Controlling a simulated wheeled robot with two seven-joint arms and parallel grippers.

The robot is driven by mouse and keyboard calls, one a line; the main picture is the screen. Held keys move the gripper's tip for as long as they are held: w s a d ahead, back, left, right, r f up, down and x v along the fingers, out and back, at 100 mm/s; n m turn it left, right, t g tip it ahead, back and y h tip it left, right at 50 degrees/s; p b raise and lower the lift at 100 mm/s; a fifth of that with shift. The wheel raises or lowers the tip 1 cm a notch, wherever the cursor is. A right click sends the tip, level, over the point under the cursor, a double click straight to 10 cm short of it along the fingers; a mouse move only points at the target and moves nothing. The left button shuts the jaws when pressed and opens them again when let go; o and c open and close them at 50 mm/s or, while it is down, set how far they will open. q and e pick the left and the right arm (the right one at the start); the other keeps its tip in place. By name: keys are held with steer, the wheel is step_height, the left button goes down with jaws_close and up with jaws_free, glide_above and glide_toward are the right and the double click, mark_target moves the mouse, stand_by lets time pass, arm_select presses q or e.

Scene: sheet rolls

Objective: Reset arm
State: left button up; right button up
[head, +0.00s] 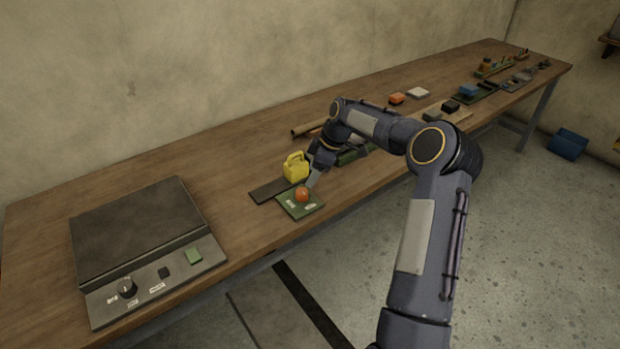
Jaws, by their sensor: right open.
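My right arm reaches in from the lower right over the workbench (239,136). My right gripper (310,184) points down at the bench's front part, just right of an orange-red ball-like knob (302,193) on a small green panel (299,208). The gripper is open, and I cannot tell whether it touches the knob. Its fingers are small and partly hidden by the wrist. My left gripper is not in the picture.
A yellow jug-like item (296,167) stands just behind the green panel. A large dark flat device (139,233) with a control strip fills the bench's left end. A blue bin (568,144) stands on the floor.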

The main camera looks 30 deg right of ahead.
stand_by(0.5)
steer(key=s+a+r+m+h, duration=0.1)
steer(key=s+a+r+m, duration=0.3)
steer(key=s+a+r, duration=0.9)
steer(key=s+a+f+m+t, duration=0.1)
steer(key=s+a+m, duration=0.2)
steer(key=s, duration=0.8)
steer(key=s+a+f+m+t+y+p, duration=0.1)
steer(key=s+a+m, duration=0.2)
steer(key=s, duration=0.8)
steer(key=shift+s+a+f+m+t, duration=0.25)
steer(key=shift+a+m+t, duration=0.15)
steer(key=shift+m, duration=0.5)
